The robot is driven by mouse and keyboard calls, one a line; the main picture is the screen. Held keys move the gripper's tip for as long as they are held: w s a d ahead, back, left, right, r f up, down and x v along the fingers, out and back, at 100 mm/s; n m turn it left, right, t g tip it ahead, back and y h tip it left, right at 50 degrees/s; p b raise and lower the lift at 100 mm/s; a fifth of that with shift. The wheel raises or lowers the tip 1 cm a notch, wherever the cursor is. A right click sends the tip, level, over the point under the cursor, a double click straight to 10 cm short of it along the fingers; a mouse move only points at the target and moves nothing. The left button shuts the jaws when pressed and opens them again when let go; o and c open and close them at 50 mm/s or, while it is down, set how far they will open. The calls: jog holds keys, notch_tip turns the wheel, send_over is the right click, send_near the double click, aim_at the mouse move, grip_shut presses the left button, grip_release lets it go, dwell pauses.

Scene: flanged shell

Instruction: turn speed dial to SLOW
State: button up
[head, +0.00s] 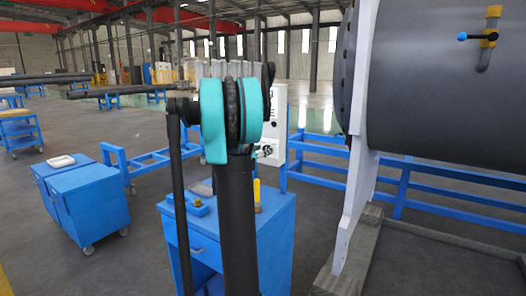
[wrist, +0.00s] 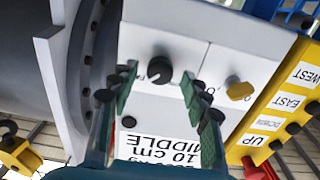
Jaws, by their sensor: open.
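A black round dial (wrist: 159,69) with a pale pointer mark sits on a white panel (wrist: 180,50) in the wrist view. The lettering around the dial is too small to read, so I cannot tell its setting. My gripper (wrist: 160,92) is open, its dark-tipped green fingers spread to the left and right of the dial. The fingers appear apart from the dial, with nothing between them touching it. In the head view my own arm hides part of the white control box (head: 279,115), and the dial cannot be made out there.
A yellow knob (wrist: 238,89) sits right of the dial on the panel. A yellow pendant (wrist: 290,100) marked WEST, EAST and UP hangs further right. A large grey flanged shell (head: 440,90) stands at right. A blue cabinet (head: 275,235) stands below my arm.

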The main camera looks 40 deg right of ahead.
jog(key=shift+d, duration=0.15)
jog(key=shift+c, duration=0.6)
grip_shut()
